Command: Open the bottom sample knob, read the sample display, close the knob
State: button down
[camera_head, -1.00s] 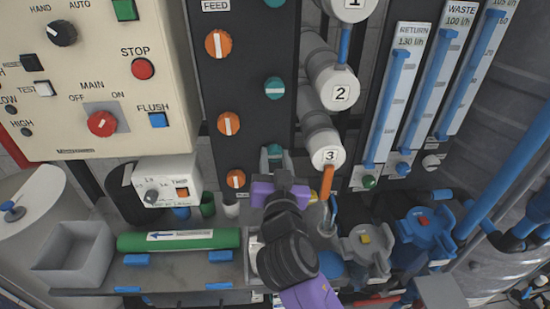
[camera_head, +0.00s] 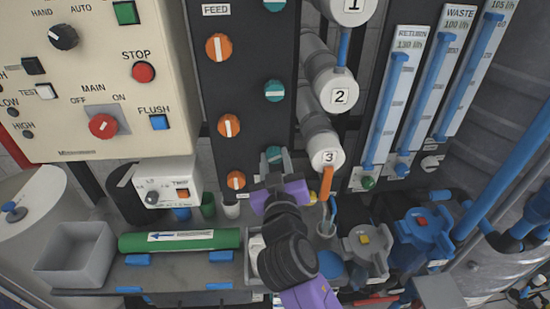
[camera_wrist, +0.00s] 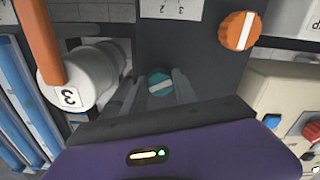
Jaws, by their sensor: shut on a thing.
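The bottom teal knob (camera_head: 273,153) sits on the dark panel, low in the teal column. My gripper (camera_head: 277,162) is shut on it, with a finger on either side. In the wrist view the same knob (camera_wrist: 159,82) shows between the grey fingers, and its white bar is tilted from level. My gripper's purple body partly hides the panel below it. The higher teal knob (camera_head: 275,91) has its white bar level. I cannot make out a readable sample display.
Orange knobs (camera_head: 228,125) stand left of the teal column. White-capped tube 3 (camera_head: 327,157) and an orange handle (camera_head: 326,181) are close on the right. A white box (camera_head: 168,187), a green cylinder (camera_head: 180,240) and a grey tray (camera_head: 75,252) lie lower left.

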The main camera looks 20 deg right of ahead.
jog(key=n+p, duration=0.2)
jog(key=n, duration=0.4)
jog(key=shift+r+p, duration=0.15)
jog(key=shift+p, duration=0.15)
jog(key=n+p, duration=0.3)
jog(key=n, duration=0.3)
jog(key=shift+n, duration=0.3)
jog(key=c, duration=1)
grip_release()
jog(key=shift+o, duration=0.2)
jog(key=shift+s, duration=0.1)
jog(key=b+v, duration=0.1)
jog(key=v, duration=0.6)
jog(key=shift+s+b, duration=0.3)
jog(key=shift+b, duration=0.1)
